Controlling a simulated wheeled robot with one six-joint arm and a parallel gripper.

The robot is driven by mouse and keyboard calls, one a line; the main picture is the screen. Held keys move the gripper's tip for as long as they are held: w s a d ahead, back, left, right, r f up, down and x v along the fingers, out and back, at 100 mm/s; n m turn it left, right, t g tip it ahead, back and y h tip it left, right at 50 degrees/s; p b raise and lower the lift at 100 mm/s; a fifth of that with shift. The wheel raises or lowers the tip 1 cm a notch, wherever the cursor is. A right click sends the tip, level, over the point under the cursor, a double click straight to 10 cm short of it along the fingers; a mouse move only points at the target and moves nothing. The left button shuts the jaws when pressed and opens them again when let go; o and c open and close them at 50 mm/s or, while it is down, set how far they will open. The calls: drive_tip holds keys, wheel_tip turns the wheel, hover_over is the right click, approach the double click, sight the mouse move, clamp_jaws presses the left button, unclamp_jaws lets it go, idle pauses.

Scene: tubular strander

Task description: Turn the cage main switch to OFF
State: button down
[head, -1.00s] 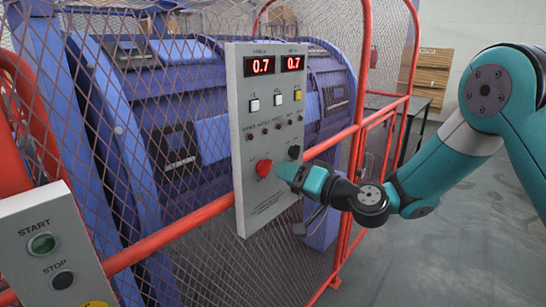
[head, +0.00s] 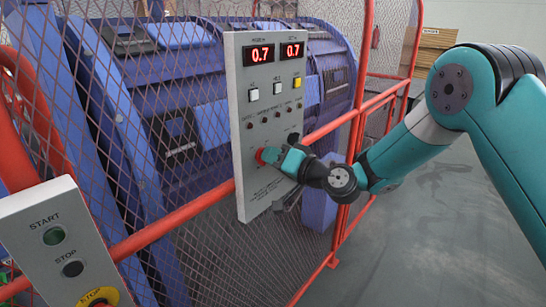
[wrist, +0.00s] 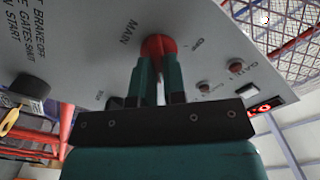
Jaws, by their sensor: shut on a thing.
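The cage main switch is a red rotary knob (head: 262,156) low on the grey control panel (head: 250,200), which is fixed at the mesh fence. In the wrist view the red knob (wrist: 158,45) sits beside the word MAIN, between my two fingertips. My gripper (head: 272,157) is at the panel face, shut on the red knob; it also shows in the wrist view (wrist: 157,62). The fingers and hand cover part of the knob, and its pointer position cannot be read.
Two red displays (head: 258,53) read 0.7 above white and yellow buttons (head: 297,83). A START/STOP box (head: 60,240) stands at lower left. Red rails (head: 215,195) and mesh run behind the panel. The floor (head: 430,230) at right is clear.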

drive_tip(key=shift+f+n+b, duration=0.15)
drive_tip(key=shift+n+b, duration=0.15)
drive_tip(key=shift+b, duration=0.4)
drive_tip(key=shift+s+a+n+b, duration=0.1)
drive_tip(key=shift+n+b, duration=4.2)
drive_tip(key=shift+b, duration=3.5)
drive_tip(key=shift+s+n+b, duration=0.1)
drive_tip(key=shift+n+b, duration=4.2)
drive_tip(key=shift+b, duration=3.5)
drive_tip(key=c, duration=1.2)
unclamp_jaws()
drive_tip(key=b+v, duration=0.2)
drive_tip(key=v, duration=1.5)
drive_tip(key=shift+s+b, duration=0.2)
drive_tip(key=shift+b, duration=0.15)
